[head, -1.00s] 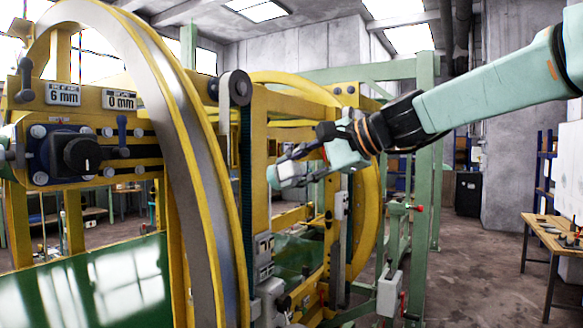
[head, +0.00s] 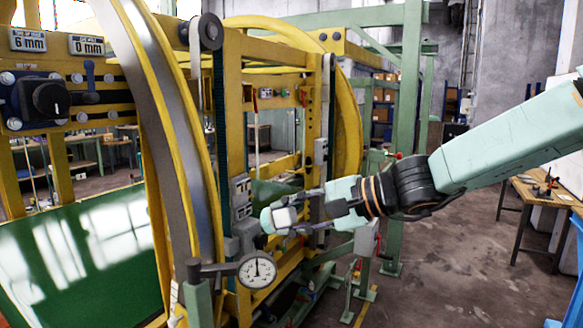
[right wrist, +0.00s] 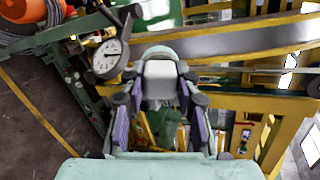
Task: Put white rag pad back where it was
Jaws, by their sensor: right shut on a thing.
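The white rag pad (right wrist: 160,80) is a small pale block between the fingertips of my right gripper in the right wrist view. My right gripper (head: 280,222) is shut on it and reaches in from the right in the head view. There the pad's pale end (head: 284,217) shows at the fingertips, partly covered by the fingers. The gripper is in the air, in front of the yellow ring machine's (head: 232,120) frame as the head view shows it. I cannot tell how far it is from the frame. My left gripper is not in view.
A dial gauge (head: 257,270) on a green post is just below the gripper, and shows in the right wrist view (right wrist: 107,57). A large ring (head: 170,130) and green sheet (head: 80,255) are to the left. A wooden table (head: 545,190) is at right.

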